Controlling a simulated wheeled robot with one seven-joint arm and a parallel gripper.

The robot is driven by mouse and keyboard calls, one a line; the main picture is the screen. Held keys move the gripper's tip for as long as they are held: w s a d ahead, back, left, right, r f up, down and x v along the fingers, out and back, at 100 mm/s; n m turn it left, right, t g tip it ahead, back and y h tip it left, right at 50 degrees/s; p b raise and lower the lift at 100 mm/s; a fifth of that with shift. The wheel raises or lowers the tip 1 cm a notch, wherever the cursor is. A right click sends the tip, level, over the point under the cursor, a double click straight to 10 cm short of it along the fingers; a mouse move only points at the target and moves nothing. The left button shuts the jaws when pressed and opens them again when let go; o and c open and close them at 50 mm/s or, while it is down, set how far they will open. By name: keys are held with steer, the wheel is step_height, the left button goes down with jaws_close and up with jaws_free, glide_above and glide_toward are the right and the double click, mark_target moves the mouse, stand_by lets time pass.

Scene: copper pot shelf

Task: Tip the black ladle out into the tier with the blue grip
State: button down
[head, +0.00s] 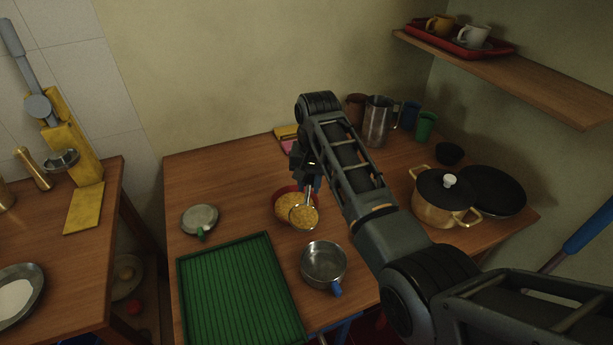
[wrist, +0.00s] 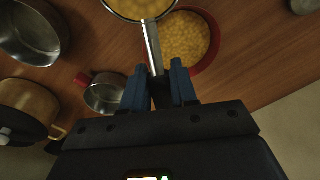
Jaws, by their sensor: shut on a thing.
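My gripper (head: 308,172) is shut on the handle of the ladle (head: 304,216); in the wrist view the blue fingertips (wrist: 160,88) close on its dark end. The ladle's metal scoop (wrist: 140,6) holds yellow grains and looks about level. It is over or just in front of the red bowl (head: 283,197) of yellow grains, which also shows in the wrist view (wrist: 216,48). The tier with the blue grip (head: 323,264) is a round metal pan at the front, right of the scoop, and looks empty. A metal pan (wrist: 32,30) at the wrist view's upper left appears to be it.
A green ribbed mat (head: 238,290) lies at the front left, with a green-grip tier (head: 200,219) behind it. A red-grip tier (wrist: 105,93) shows in the wrist view. A brass pot with a black lid (head: 443,198) and a dark pan (head: 493,190) stand at the right.

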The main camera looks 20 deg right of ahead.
steer(key=shift+s+d+t, duration=0.1)
steer(key=shift+s+t, duration=0.4)
steer(key=s+d+r+t+y+b, duration=0.1)
steer(key=s+d+t+y, duration=0.1)
steer(key=s+t, duration=0.5)
steer(key=t+y, duration=0.1)
steer(key=t, duration=0.1)
steer(key=shift+s+t, duration=0.15)
steer(key=shift+t, duration=0.15)
stand_by(0.4)
steer(key=shift+s+d+r+t+y+b, duration=0.2)
steer(key=shift+s+t+b, duration=0.35)
steer(key=shift+b, duration=1.25)
steer(key=shift+s+d+r+t+y+b, duration=0.1)
steer(key=shift+s+r+t+b, duration=0.4)
steer(key=shift+b, duration=1.3)
steer(key=shift+s+d+f+t+y+b, duration=0.15)
steer(key=shift+s+t+b, duration=0.5)
steer(key=shift+b, duration=1.6)
steer(key=shift+s+d+f+t+y+b, duration=0.1)
steer(key=shift+s+d+t+y+b, duration=0.45)
steer(key=shift+b, duration=1.7)
steer(key=shift+s+a+f+t+h+b, duration=0.15)
steer(key=shift+s+t+b, duration=0.5)
steer(key=shift+b, duration=1.6)
